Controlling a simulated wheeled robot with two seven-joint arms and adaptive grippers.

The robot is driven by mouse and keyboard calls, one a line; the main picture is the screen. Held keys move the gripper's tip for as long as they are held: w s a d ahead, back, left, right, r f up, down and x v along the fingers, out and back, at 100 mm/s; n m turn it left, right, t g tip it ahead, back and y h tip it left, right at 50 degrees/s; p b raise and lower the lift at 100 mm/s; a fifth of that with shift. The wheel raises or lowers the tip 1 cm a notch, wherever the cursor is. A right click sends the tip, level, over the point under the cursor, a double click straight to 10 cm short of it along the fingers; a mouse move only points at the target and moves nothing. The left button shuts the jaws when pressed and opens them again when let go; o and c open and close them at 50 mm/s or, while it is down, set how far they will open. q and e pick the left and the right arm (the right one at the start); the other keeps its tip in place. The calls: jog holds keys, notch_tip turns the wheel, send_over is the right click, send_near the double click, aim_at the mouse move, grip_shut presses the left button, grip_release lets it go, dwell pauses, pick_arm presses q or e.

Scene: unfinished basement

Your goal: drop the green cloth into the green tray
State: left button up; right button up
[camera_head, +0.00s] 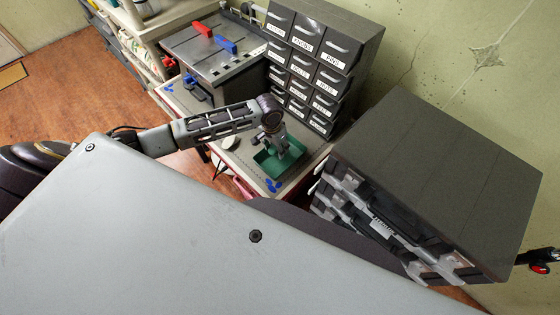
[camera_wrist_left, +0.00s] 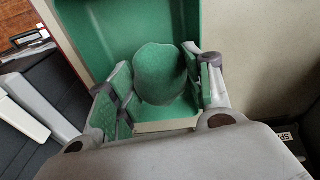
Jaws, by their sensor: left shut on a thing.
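The green tray (camera_head: 294,166) sits on the cream bench top, and my left gripper (camera_head: 276,147) reaches down over it. In the left wrist view, the gripper (camera_wrist_left: 160,82) is shut on a rounded, bunched green cloth (camera_wrist_left: 158,66) between its fingers. The tray (camera_wrist_left: 90,25) fills the top of that view behind the cloth. I cannot tell whether the cloth touches the tray floor. In the head view, the gripper hides the cloth or it blends with the tray. My right gripper is not in view.
A grey labelled drawer cabinet (camera_head: 318,50) stands behind the tray, and a large dark case (camera_head: 440,165) stands to the right. A grey box (camera_head: 215,52) with red and blue handled items on top is at the back left. Small blue pieces (camera_head: 273,186) lie near the tray.

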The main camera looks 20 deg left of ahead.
pick_arm(q)
jog(key=shift+f+b, duration=0.3)
jog(key=shift+f, duration=0.05)
jog(key=o, duration=1.1)
jog(key=shift+r, duration=0.1)
jog(key=shift+s+a+r, duration=0.1)
jog(key=shift+s+r, duration=0.1)
jog(key=shift+r, duration=1.75)
jog(key=shift+s+a+r, duration=0.15)
jog(key=shift+s+r, duration=0.05)
jog(key=shift+r, duration=1.8)
jog(key=shift+s+a+r, duration=0.1)
jog(key=shift+s+r, duration=0.1)
jog(key=shift+r, duration=1.75)
jog(key=shift+s+f, duration=0.1)
